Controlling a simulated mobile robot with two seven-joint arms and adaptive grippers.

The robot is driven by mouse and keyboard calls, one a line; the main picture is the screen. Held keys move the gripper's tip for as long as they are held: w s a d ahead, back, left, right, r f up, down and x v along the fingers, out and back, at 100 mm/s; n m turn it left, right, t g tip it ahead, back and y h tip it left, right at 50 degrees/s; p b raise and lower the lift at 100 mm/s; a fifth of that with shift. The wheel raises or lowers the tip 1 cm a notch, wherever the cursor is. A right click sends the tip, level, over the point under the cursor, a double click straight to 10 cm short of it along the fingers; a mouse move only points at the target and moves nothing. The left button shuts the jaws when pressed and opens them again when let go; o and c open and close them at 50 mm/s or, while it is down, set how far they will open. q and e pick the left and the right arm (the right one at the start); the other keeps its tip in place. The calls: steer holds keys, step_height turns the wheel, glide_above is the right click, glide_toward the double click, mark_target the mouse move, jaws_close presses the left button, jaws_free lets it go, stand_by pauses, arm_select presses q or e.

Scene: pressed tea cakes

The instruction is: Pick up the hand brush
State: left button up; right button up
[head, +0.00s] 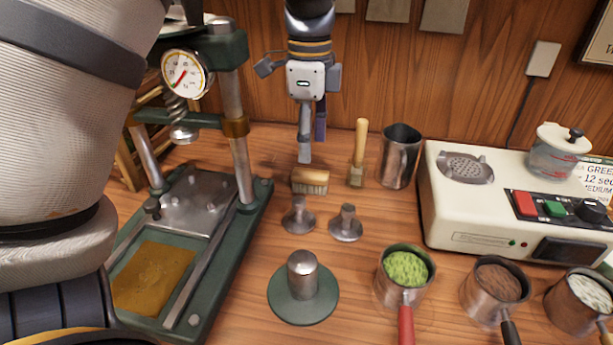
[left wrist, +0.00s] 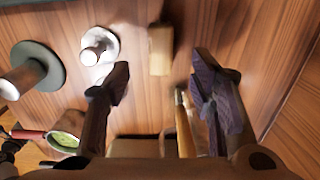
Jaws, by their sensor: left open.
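The hand brush (head: 310,181) lies on the wooden counter, with a wooden back and pale bristles. In the left wrist view it shows as a tan block (left wrist: 160,50) at top centre, beyond the fingertips. My left gripper (head: 312,150) points down above the counter, just above the brush in the head view. It is open and empty, and the fingers (left wrist: 162,78) are spread to either side of the brush's line in the left wrist view. The fingers do not visibly touch the brush. My right gripper is in neither view.
Close to the brush are a wooden-handled tool (head: 360,145), a metal pitcher (head: 400,157) and two metal stampers (head: 299,217) (head: 346,225). A green press (head: 240,190) stands left, and a cream machine (head: 465,215) right. Several filled cups, including green (head: 403,275), line the front.

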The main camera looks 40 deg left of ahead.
mark_target(310, 172)
arm_select(q)
step_height(310, 172, down, 8)
steer(key=shift+w+r, duration=0.1)
jaws_close()
